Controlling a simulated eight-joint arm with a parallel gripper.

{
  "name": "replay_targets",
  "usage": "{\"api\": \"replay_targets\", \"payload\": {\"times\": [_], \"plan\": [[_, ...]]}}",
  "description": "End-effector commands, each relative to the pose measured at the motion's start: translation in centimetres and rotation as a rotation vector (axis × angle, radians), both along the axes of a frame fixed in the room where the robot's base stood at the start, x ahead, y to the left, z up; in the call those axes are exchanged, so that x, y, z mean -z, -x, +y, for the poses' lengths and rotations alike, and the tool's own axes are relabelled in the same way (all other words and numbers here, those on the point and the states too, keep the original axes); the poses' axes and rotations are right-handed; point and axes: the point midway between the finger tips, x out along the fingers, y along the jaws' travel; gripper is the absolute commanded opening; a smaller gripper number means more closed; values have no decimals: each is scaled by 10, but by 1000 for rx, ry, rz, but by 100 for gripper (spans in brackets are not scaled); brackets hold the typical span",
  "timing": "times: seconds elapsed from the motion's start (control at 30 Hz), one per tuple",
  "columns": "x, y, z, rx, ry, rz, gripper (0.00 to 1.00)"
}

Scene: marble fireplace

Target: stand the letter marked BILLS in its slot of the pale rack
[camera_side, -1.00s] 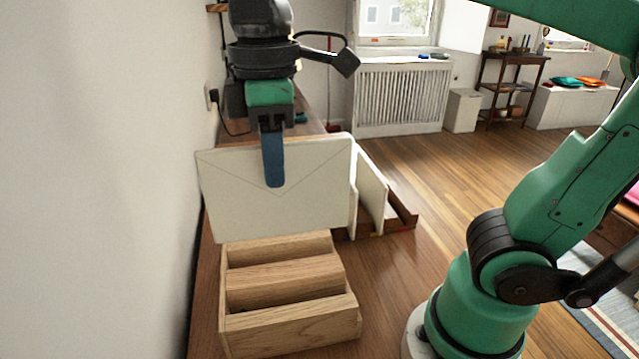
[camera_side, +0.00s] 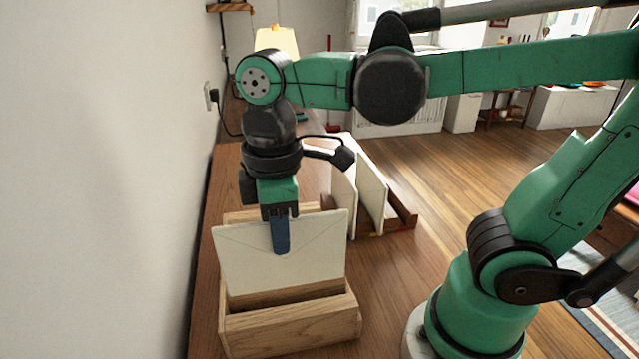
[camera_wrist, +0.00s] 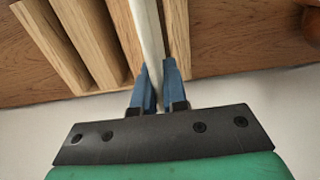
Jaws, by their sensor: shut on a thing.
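My gripper (camera_side: 281,250) has blue fingers shut on a cream letter (camera_side: 315,250), held upright with its flap side facing the side camera. No BILLS marking shows on this face. The pale wooden rack (camera_side: 290,330) is below and around it. In the side view the letter's lower edge shows above the rack's near wall and covers much of a divider. In the wrist view my gripper (camera_wrist: 158,90) holds the letter (camera_wrist: 149,40) edge-on, lined up between two rack slats (camera_wrist: 178,35). I cannot tell whether it touches the rack floor.
A dark brown rack (camera_side: 400,212) with pale upright panels or letters (camera_side: 373,190) stands behind to the right. A white wall (camera_side: 100,180) runs close along the left. The wooden surface (camera_side: 385,290) right of the pale rack is clear. A lamp (camera_side: 277,42) is farther back.

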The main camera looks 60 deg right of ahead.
Motion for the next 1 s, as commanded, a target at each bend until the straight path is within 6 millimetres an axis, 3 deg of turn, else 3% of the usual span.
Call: {"api": "replay_targets", "payload": {"times": [0.63, 1.0], "plan": [[0, 0, 0, 0, 0, 0, 0], [11, 0, 0, 0, 0, 0, 0]]}}
